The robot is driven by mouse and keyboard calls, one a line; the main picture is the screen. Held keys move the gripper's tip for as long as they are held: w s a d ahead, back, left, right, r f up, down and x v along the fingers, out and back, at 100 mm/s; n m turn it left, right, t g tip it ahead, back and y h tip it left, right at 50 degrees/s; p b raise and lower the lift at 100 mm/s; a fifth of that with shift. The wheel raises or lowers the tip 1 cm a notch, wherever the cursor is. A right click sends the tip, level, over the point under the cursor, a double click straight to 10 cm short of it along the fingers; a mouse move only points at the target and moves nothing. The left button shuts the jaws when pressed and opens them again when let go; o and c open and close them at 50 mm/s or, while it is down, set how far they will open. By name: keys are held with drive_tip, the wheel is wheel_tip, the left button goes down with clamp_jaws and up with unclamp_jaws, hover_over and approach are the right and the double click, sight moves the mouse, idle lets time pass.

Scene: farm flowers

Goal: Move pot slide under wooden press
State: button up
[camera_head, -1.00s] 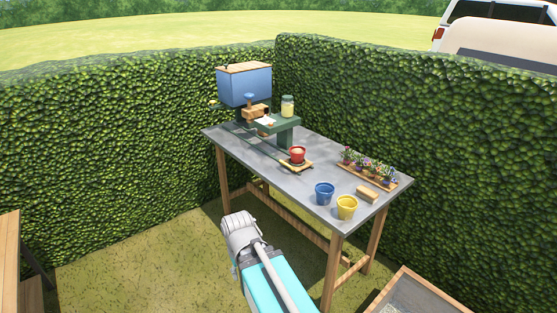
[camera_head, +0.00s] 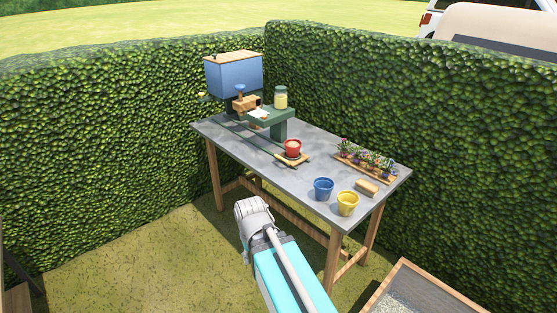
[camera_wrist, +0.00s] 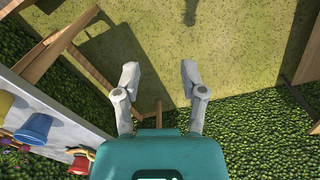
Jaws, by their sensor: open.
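The pot slide (camera_head: 296,159) is a small wooden plate on dark rails on the grey table. A red pot (camera_head: 292,148) stands upright on it, filled with something light brown. The wooden press (camera_head: 246,103) is a block with a blue knob, further back along the rails at the left, below a blue box. The slide is at the near end of the rails, apart from the press. My gripper (camera_wrist: 161,85) is open and empty in the wrist view, over the grass beside the table.
A blue pot (camera_head: 323,189) and a yellow pot (camera_head: 347,203) stand at the table's near right. A wooden block (camera_head: 367,188) and a flower tray (camera_head: 352,158) lie behind them. A jar (camera_head: 281,97) stands on a green stand (camera_head: 277,117). Hedges (camera_head: 370,90) enclose the far sides.

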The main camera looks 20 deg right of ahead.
drive_tip(key=w+d+f+t+h+b, duration=0.1)
drive_tip(key=w+d+f+h+b, duration=0.1)
drive_tip(key=w+d+b, duration=0.3)
drive_tip(key=w+d+f+t+h+b, duration=0.1)
drive_tip(key=w+d+f+h, duration=0.15)
drive_tip(key=w, duration=0.55)
drive_tip(key=n+t+h+b, duration=0.7)
drive_tip(key=n+t+b, duration=0.15)
drive_tip(key=b, duration=0.55)
approach(280, 158)
drive_tip(key=shift+s+a+m, duration=0.45)
drive_tip(key=shift+s+a, duration=0.7)
drive_tip(key=shift+a, duration=0.05)
drive_tip(key=shift+w+d, duration=0.1)
drive_tip(key=b+x, duration=0.3)
drive_tip(key=x, duration=1)
drive_tip(key=shift+w+d+r, duration=0.1)
drive_tip(key=shift+w+d, duration=0.05)
drive_tip(key=shift+w, duration=0.05)
drive_tip(key=shift+c, duration=0.3)
clamp_jaws()
